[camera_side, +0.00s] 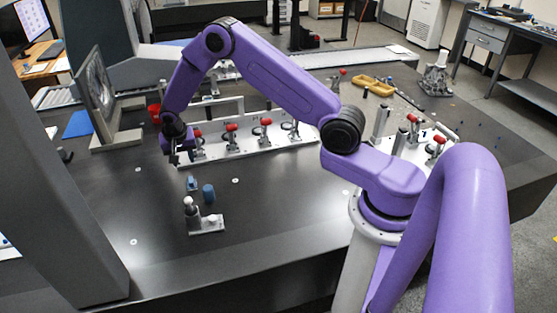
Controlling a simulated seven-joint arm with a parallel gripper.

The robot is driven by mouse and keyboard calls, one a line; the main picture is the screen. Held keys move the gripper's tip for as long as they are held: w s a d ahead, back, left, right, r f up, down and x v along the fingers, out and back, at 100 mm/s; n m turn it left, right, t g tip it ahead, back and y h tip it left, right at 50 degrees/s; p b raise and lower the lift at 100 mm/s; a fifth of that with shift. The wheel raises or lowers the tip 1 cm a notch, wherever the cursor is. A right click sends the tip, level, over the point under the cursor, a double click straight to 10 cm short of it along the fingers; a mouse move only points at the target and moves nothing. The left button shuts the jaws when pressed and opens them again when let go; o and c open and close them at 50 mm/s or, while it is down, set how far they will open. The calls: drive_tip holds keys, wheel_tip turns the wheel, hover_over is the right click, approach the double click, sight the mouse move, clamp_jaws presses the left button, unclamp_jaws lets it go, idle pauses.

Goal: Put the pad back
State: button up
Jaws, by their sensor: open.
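My gripper (178,157) points down over the dark table (285,215), left of the middle of the view. It is open and appears empty, above and slightly left of a small blue piece (192,183). A blue cylinder (208,193) stands just right of that piece. A flat blue sheet (78,124) lies on the table at the left. I cannot tell which of these blue things, if any, is the pad. The fingertips are small and dark in this view.
A small metal block with a ball-topped post (206,226) stands nearer than the blue pieces. A white fixture plate with red-handled clamps (250,150) lies behind the gripper. A framed panel (97,92) stands at left. A yellow tray (374,87) is farther back. The front table is mostly clear.

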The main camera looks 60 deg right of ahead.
drive_tip(key=s+a+r+n+y, duration=0.1)
drive_tip(key=s+a+r+n, duration=0.5)
drive_tip(key=s, duration=0.3)
drive_tip(key=s+a+r+n+y, duration=0.1)
drive_tip(key=s+a+r+n, duration=0.3)
drive_tip(key=s+a+r, duration=0.35)
drive_tip(key=s+d+r+n, duration=0.1)
drive_tip(key=s+d+n, duration=0.1)
drive_tip(key=s, duration=0.7)
drive_tip(key=s+d+r+n+g, duration=0.1)
drive_tip(key=s+r+n, duration=0.1)
drive_tip(key=s+n, duration=0.3)
drive_tip(key=s+d+r+n+g, duration=0.1)
drive_tip(key=s+n, duration=0.3)
drive_tip(key=s, duration=0.9)
drive_tip(key=shift+d+r+y, duration=0.4)
drive_tip(key=shift+d+r, duration=0.35)
drive_tip(key=shift+d, duration=0.1)
